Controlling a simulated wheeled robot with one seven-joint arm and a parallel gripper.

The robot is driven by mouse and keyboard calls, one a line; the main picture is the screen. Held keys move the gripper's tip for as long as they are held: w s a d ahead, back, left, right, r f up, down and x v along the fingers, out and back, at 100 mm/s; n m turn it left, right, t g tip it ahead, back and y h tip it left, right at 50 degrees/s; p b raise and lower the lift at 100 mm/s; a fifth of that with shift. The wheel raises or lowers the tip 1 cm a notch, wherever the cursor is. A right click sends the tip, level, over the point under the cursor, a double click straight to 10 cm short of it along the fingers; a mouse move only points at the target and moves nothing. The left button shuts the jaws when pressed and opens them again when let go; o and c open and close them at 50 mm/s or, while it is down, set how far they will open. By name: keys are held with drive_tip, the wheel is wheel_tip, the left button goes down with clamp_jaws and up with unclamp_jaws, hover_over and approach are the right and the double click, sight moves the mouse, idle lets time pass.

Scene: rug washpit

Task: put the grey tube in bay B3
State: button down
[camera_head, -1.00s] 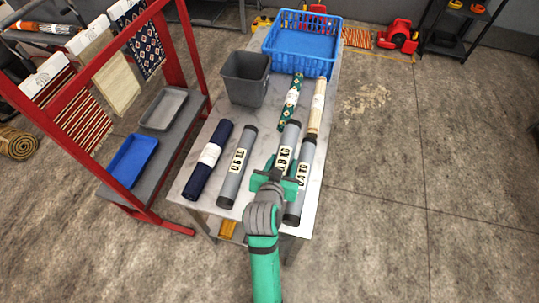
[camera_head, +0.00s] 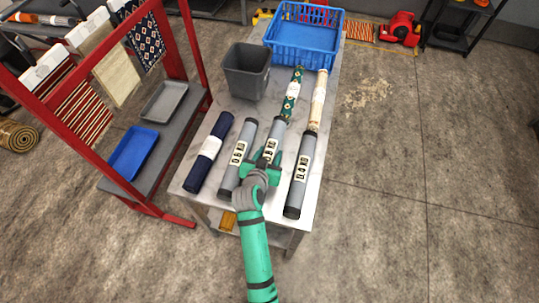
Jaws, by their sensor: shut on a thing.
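Three grey tubes with dark end caps and white weight labels are over the marble-topped table. My gripper (camera_head: 262,166) is shut on the middle grey tube (camera_head: 278,129), around its lower part. The gripper hides the near end of that tube. I cannot tell how far the tube is above the table, if at all. The left grey tube (camera_head: 247,132) lies close beside it on the left. The right grey tube (camera_head: 294,194) lies apart from it on the right. I cannot make out any sign reading B3.
The table (camera_head: 221,106) also holds a navy roll (camera_head: 216,131), a green patterned roll (camera_head: 296,79), a cream roll (camera_head: 318,95), a grey bin (camera_head: 246,73) and a blue basket (camera_head: 304,50). A red rack (camera_head: 186,35) with trays stands left. Floor at right is open.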

drive_tip(key=shift+f, duration=0.2)
drive_tip(key=shift+f, duration=0.1)
drive_tip(key=c, duration=0.9)
unclamp_jaws()
drive_tip(key=shift+f, duration=0.15)
drive_tip(key=shift+c, duration=0.2)
